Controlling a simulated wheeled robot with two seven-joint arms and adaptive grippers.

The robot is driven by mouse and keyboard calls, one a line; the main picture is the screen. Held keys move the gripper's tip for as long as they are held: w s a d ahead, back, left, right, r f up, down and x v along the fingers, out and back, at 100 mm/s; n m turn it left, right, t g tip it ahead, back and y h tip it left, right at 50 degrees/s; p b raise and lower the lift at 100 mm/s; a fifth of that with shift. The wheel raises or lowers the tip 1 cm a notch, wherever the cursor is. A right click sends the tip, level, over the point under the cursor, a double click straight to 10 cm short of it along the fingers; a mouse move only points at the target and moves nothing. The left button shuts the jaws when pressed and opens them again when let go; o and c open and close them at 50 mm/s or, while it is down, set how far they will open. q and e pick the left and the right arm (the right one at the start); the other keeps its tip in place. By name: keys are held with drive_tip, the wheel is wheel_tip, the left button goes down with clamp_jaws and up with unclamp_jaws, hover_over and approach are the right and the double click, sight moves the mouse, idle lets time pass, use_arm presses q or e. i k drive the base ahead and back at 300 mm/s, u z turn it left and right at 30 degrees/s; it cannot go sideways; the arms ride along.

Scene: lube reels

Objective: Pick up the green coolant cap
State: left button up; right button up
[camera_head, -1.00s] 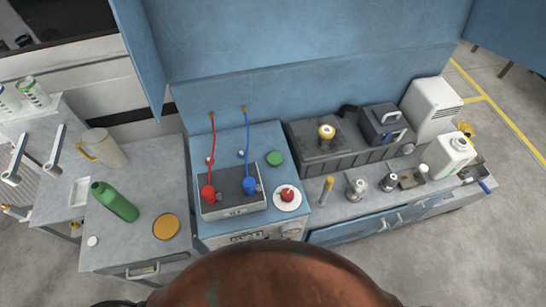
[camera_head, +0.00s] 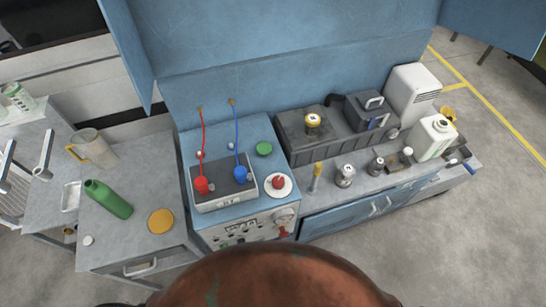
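A round green cap (camera_head: 264,149) lies flat on the blue-topped cabinet in the middle, towards its back right. It is the only green cap-like disc that I can make out, and nothing covers it. A green bottle (camera_head: 108,199) lies on its side on the grey bench to the left. Neither of my grippers shows in this view.
Right of the battery (camera_head: 224,188) with red and blue clamps, a red knob (camera_head: 278,181) sits on a white disc. A yellow disc (camera_head: 161,221) lies on the left bench (camera_head: 150,255). A black tray (camera_head: 298,120) and a white jug (camera_head: 434,137) stand right.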

sight(264, 148)
drive_tip(key=z, duration=0.45)
drive_tip(key=k, duration=1.3)
drive_tip(key=z, duration=0.25)
